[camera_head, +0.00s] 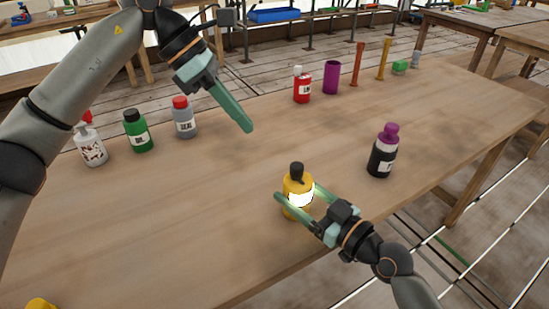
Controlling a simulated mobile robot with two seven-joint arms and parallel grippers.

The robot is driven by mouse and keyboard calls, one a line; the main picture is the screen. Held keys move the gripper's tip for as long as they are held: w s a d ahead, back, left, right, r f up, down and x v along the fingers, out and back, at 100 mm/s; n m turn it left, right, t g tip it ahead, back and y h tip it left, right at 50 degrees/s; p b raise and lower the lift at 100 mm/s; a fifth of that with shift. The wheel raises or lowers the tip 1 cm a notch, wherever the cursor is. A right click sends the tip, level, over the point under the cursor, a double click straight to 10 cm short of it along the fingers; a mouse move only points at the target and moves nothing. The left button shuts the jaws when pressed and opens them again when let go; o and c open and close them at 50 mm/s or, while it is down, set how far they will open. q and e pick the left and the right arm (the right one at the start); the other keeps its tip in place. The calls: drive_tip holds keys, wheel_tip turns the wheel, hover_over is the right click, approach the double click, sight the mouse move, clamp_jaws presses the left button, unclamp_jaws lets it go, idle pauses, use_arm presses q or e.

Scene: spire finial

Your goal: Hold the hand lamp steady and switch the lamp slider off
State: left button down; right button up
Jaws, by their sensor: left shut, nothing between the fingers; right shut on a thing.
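The hand lamp (298,180) is a yellow body with a black top and a bright white patch on its front. It stands upright near the front edge of the wooden table. My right gripper (297,193) is shut on the lamp, with one finger on each side of its body. My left gripper (247,128) is shut and empty, above the table and to the upper left of the lamp, apart from it. The lamp slider is too small to make out.
A black bottle with a purple cap (383,152) stands right of the lamp. Grey (184,120), green (138,133) and white (90,148) bottles stand at the left. A red bottle (302,88) and a purple cup (331,77) stand at the back. The table (180,215) is clear left of the lamp.

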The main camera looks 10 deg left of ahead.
use_arm(q)
drive_tip(key=a+m, duration=0.1)
drive_tip(key=a+f+m+h, duration=0.1)
drive_tip(key=a, duration=0.1)
drive_tip(key=w+a+m+h, duration=0.1)
drive_tip(key=a, duration=0.1)
drive_tip(key=shift+a+f+g, duration=0.25)
drive_tip(key=shift+f+g, duration=0.1)
drive_tip(key=shift+g, duration=0.05)
drive_tip(key=shift+d, duration=0.1)
approach(290, 173)
drive_tip(key=d+f, duration=0.1)
drive_tip(key=f, duration=0.2)
drive_tip(key=d+f, duration=0.1)
drive_tip(key=shift+w+d+f, duration=0.2)
drive_tip(key=shift+d+f, duration=0.1)
drive_tip(key=shift+f, duration=0.1)
drive_tip(key=shift+d, duration=0.6)
drive_tip(key=shift+s, duration=0.1)
drive_tip(key=shift+s+d, duration=0.75)
drive_tip(key=shift+s, duration=0.15)
